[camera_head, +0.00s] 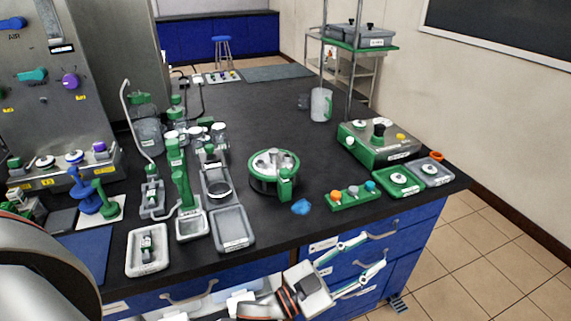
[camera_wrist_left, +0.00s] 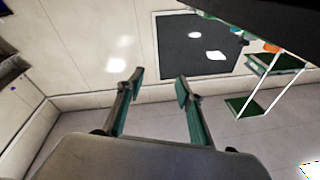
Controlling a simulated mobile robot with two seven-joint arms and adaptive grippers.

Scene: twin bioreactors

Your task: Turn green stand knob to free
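A tall green stand (camera_head: 180,185) rises from a light tray on the left half of the bench. A knob on it is too small to tell, so I cannot tell its setting. My left gripper (camera_head: 374,250) is over the bench's front edge, before the blue drawers, right of the stand and well apart from it. In the left wrist view its two fingers (camera_wrist_left: 160,84) are spread with nothing between them. My right gripper is not in view.
A round green-rimmed holder (camera_head: 262,184), a green rack with coloured knobs (camera_head: 350,197) and a green console (camera_head: 361,151) stand on the dark bench. A shelf cart (camera_head: 346,80) stands behind.

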